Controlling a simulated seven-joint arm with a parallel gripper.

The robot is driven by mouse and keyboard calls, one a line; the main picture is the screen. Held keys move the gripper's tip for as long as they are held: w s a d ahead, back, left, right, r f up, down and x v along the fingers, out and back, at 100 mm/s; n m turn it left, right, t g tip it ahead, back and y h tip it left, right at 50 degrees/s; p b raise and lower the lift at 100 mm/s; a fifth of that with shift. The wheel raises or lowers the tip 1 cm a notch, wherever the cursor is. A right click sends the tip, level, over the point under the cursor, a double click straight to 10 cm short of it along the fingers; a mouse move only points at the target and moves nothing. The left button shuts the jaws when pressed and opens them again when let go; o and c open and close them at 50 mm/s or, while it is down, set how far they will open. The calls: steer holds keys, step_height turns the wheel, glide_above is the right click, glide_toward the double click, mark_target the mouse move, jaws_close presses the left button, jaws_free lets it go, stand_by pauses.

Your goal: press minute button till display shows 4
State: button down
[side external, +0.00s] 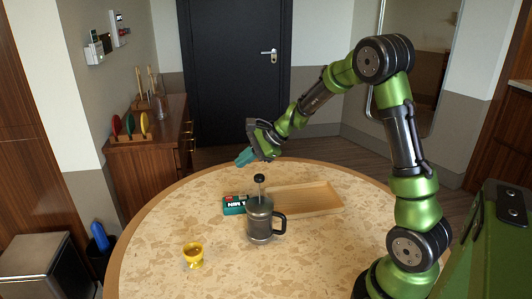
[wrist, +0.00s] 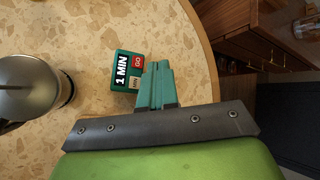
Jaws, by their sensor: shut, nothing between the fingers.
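The teal timer (side external: 233,206) lies on the round table behind the French press. In the wrist view the timer (wrist: 127,71) has a black display reading "1 MIN", a red GO button (wrist: 138,62) and a beige MIN button (wrist: 135,83). My gripper (side external: 243,159) is above the table's far edge, raised above and behind the timer, touching nothing. In the wrist view my gripper's teal fingers (wrist: 157,66) are together and empty, appearing just right of the MIN button. The fingers cover none of the display.
A grey French press (side external: 260,220) stands close in front of the timer; it also shows in the wrist view (wrist: 28,88). A wooden tray (side external: 315,205) lies to the right. A yellow cup (side external: 193,254) stands at the front left. The table's left side is clear.

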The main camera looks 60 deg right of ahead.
mark_target(246, 197)
steer(key=shift+f, duration=0.1)
steer(key=shift+f, duration=4.35)
steer(key=shift+f, duration=0.4)
steer(key=shift+f, duration=0.35)
steer(key=shift+r, duration=0.75)
steer(key=shift+r, duration=2.55)
